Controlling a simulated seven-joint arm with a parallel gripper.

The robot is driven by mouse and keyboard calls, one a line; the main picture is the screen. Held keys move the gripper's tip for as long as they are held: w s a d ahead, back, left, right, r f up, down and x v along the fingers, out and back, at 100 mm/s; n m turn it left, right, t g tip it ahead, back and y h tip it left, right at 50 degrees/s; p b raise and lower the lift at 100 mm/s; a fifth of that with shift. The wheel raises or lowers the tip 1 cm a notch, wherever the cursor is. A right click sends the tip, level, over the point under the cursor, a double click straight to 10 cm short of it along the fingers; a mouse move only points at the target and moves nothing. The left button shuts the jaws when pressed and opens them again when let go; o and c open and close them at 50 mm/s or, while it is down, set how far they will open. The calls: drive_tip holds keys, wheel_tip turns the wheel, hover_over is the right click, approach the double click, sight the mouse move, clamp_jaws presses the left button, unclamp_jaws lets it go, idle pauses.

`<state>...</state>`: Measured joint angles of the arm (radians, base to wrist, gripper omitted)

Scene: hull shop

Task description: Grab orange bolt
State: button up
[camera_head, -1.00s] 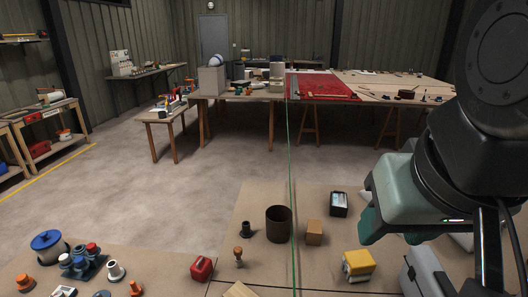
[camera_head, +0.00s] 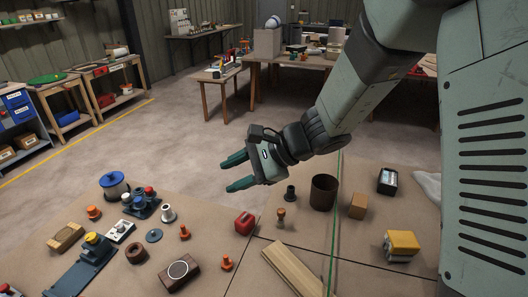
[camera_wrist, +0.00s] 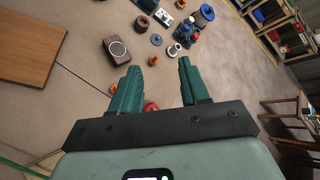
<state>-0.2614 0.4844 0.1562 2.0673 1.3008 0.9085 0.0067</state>
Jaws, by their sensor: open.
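Three small orange bolts stand on the brown table in the head view: one (camera_head: 184,232) near the middle, one (camera_head: 227,263) right of a brown box, and one (camera_head: 94,212) at the left. My gripper (camera_head: 225,176) is open and empty, well above the table, with its green fingers pointing left. In the wrist view an orange bolt (camera_wrist: 153,60) shows between the fingertips of my gripper (camera_wrist: 158,66), with a clear gap below them. Another orange bolt (camera_wrist: 112,89) shows left of the left finger.
A brown box (camera_head: 180,273), a red can (camera_head: 244,223), a white flanged piece (camera_head: 168,213) and a grey disc (camera_head: 153,235) stand around the bolts. A blue pot (camera_head: 114,185) is farther left. A wooden board (camera_head: 291,268) lies at the front right. A thin green line crosses the table.

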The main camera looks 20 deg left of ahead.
drive_tip(key=w+a+f+m+y, duration=0.2)
drive_tip(key=a+f+m, duration=0.5)
drive_tip(key=f, duration=0.5)
drive_tip(key=m+t, duration=0.2)
drive_tip(key=m, duration=0.2)
approach(184, 227)
drive_tip(key=shift+y, duration=0.3)
drive_tip(key=x, duration=0.5)
drive_tip(key=shift+s+a+r, duration=0.1)
drive_tip(key=shift+a, duration=0.05)
drive_tip(key=shift+f+x, duration=0.15)
drive_tip(key=shift+x, duration=1.25)
drive_tip(key=shift+f+x, duration=0.2)
drive_tip(key=shift+x, duration=1.15)
clamp_jaws()
